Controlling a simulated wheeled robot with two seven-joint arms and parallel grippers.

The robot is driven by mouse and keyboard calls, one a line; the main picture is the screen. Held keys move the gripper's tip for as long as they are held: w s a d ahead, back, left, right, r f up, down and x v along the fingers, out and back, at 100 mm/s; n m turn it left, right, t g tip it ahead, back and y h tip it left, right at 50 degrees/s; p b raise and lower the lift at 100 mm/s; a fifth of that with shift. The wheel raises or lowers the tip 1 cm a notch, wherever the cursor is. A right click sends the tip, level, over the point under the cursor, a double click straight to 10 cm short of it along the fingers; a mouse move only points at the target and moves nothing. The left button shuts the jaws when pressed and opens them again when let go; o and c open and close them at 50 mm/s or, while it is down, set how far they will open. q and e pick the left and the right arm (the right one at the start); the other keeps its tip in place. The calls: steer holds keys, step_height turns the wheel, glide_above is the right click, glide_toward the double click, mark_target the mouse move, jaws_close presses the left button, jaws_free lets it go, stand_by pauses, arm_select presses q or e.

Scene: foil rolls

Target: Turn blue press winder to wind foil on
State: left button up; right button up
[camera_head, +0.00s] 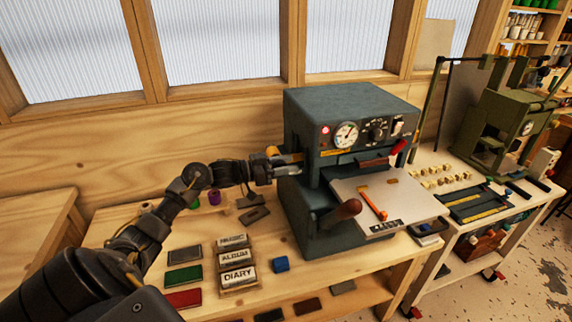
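The blue-grey press (350,103) stands on the wooden bench, with a round gauge, a dial and a red-tipped lever on its front. My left gripper (290,161) is at the press's left side, level with the gauge panel's lower edge. A small gold-orange piece (272,150) shows just above the fingers; I cannot tell whether it is the foil or part of the winder. The winder is not clearly visible behind the gripper. Whether the fingers are open or shut on it is too small to tell. My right gripper is not in view.
A green press (510,125) stands right.

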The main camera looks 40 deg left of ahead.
arm_select(q)
jaws_close()
steer(key=shift+r, duration=0.1)
steer(key=g+y+p, duration=0.2)
steer(key=p, duration=0.4)
steer(key=shift+w+d+g, duration=0.1)
steer(key=shift+w+g, duration=0.05)
steer(key=shift+g, duration=0.25)
steer(key=shift+g+p, duration=0.3)
steer(key=shift+p, duration=0.2)
steer(key=shift+f+y, duration=0.3)
steer(key=shift+f, duration=0.2)
steer(key=shift+o, duration=0.7)
jaws_free()
